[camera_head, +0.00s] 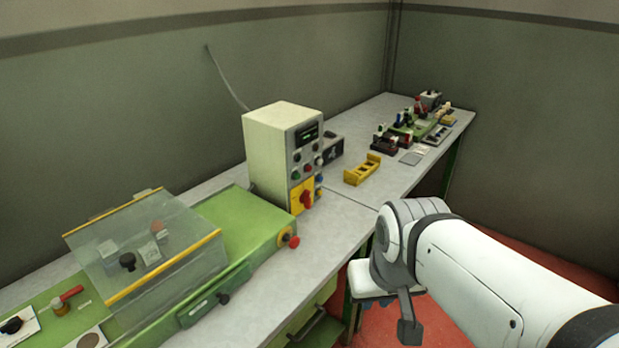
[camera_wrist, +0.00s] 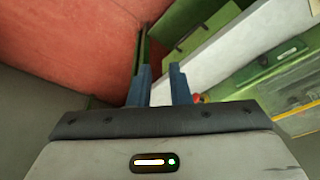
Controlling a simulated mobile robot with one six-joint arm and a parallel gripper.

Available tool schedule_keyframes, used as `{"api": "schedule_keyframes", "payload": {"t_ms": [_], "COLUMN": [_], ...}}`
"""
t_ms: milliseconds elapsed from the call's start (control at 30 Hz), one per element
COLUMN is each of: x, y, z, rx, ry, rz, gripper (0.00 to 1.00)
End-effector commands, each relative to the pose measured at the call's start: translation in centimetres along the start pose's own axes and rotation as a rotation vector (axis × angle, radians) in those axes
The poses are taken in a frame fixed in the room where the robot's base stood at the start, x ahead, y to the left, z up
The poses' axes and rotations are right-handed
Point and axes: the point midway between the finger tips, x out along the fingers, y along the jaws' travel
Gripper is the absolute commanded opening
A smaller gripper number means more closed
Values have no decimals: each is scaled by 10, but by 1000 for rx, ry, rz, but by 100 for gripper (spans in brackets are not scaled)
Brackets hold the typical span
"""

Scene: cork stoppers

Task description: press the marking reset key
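A cream control box (camera_head: 270,150) stands on the bench in the head view. Its front panel (camera_head: 304,158) has a small dark display, several round keys and knobs, and a red knob (camera_head: 306,198) on a yellow plate. The labels are too small to read, so I cannot tell which is the marking reset key. My gripper (camera_head: 376,301) is in front of the bench edge, to the right of and apart from the box. In the wrist view its two blue fingers (camera_wrist: 161,78) stand apart with nothing between them. The control box is not recognisable in the wrist view.
A green machine with a clear hinged cover (camera_head: 150,240) and a red button (camera_head: 294,242) fills the bench's left. A yellow holder (camera_head: 362,170) and a green rack (camera_head: 418,128) stand farther right. The grey bench top (camera_head: 335,215) is clear before the box.

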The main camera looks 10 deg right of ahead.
Motion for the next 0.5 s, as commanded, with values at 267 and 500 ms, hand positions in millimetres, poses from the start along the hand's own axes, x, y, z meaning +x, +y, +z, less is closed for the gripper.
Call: {"api": "schedule_keyframes", "payload": {"t_ms": [267, 500], "x": [0, 0], "y": [0, 0], "z": [0, 0], "rx": [0, 0], "ry": [0, 0], "rz": [0, 0], "gripper": [0, 0]}}
